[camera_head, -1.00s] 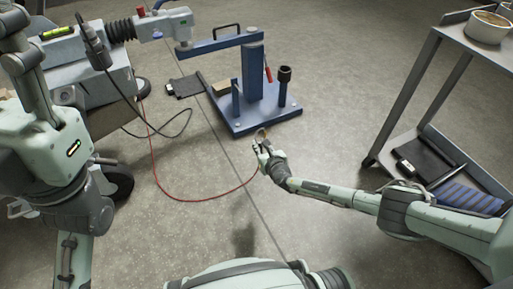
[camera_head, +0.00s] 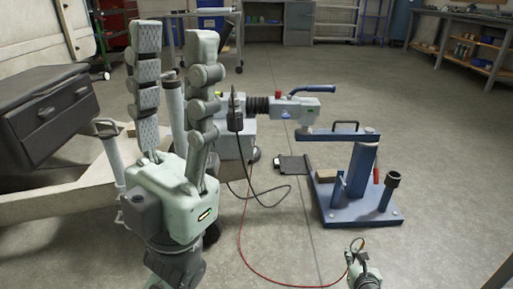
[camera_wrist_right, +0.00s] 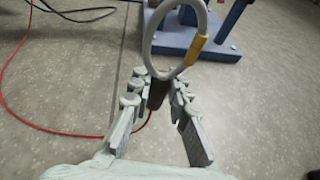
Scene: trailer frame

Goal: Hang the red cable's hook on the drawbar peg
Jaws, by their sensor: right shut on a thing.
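The red cable (camera_head: 246,262) runs from below the trailer's drawbar coupling (camera_head: 300,106), over the floor, to my right gripper (camera_head: 360,256). The hook (camera_head: 359,243) is a ring at the cable's end. In the right wrist view the hook (camera_wrist_right: 150,40) is pale grey with a yellow part, and my right gripper (camera_wrist_right: 159,76) is shut on its brown stem. The hook is apart from the drawbar, in front of the blue stand. My left gripper (camera_head: 176,34) is large in the foreground, fingers up, spread and empty. I cannot make out the drawbar peg for certain.
A blue stand (camera_head: 362,208) on a flat base holds up the coupling's front end. A black cable (camera_head: 266,204) loops beside the drawbar. A dark box (camera_head: 45,115) is on the trailer at left. Shelves (camera_head: 470,50) stand far right.

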